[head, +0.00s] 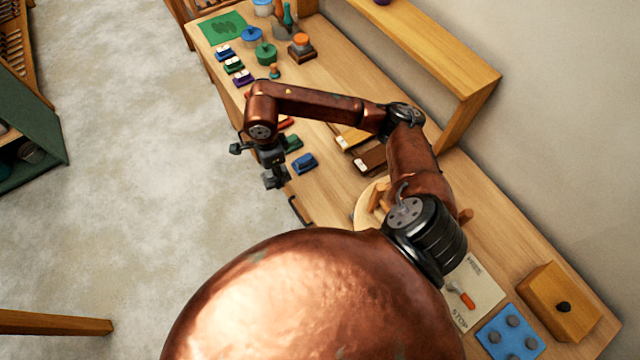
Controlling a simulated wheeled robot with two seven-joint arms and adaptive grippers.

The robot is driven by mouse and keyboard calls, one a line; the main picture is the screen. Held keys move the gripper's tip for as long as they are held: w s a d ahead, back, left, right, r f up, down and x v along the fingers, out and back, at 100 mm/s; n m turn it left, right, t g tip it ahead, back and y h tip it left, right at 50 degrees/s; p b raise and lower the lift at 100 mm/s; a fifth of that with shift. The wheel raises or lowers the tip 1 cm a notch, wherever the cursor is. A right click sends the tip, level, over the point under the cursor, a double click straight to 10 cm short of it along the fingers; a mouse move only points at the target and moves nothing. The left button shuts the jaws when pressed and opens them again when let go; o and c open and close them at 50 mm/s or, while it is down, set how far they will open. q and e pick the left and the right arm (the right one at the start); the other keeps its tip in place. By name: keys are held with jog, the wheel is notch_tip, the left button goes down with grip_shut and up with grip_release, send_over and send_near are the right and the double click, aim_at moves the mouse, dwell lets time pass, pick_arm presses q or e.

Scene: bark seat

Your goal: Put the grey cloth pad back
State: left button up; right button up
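I cannot make out a grey cloth pad anywhere in the head view. My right gripper (256,164) hangs at the left edge of the long wooden bench (330,225), beside a blue block (304,163) and a green block (292,142). Its two dark fingers are spread apart with nothing visible between them. My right arm reaches across the bench and hides part of its top. My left gripper is not in view.
A green mat (222,27), lidded pots and small coloured blocks fill the bench's far end. A raised wooden shelf (440,50) runs along the wall side. A wooden box (558,303) and blue board (510,338) lie near. Open floor (130,210) lies left.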

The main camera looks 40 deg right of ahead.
jog(key=m, duration=0.4)
jog(key=shift+p, duration=0.4)
jog(key=m+p, duration=0.1)
jog(key=m, duration=0.3)
jog(key=shift+w, duration=0.2)
jog(key=m, duration=0.4)
jog(key=shift+f+p, duration=0.2)
jog(key=shift+p, duration=0.2)
jog(key=m, duration=0.4)
jog(key=shift+w+f+p, duration=0.1)
jog(key=shift+f+p, duration=0.1)
jog(key=shift+p, duration=0.15)
jog(key=s+d+f+p, duration=0.3)
jog(key=s+d+f, duration=0.1)
jog(key=d, duration=0.5)
jog(key=p, duration=0.1)
send_near(320, 186)
jog(key=shift+w+a+f+m, duration=0.3)
jog(key=shift+w+a+f, duration=0.1)
jog(key=shift+a+f, duration=0.3)
jog(key=shift+s+d+f, duration=0.15)
jog(key=shift+d+f, duration=0.2)
jog(key=shift+f, duration=0.2)
jog(key=f, duration=0.1)
jog(key=f+p, duration=0.1)
jog(key=f, duration=0.1)
jog(key=shift+s+d+p, duration=0.15)
jog(key=shift+d+p, duration=0.1)
jog(key=shift+p, duration=0.05)
jog(key=shift+f, duration=0.4)
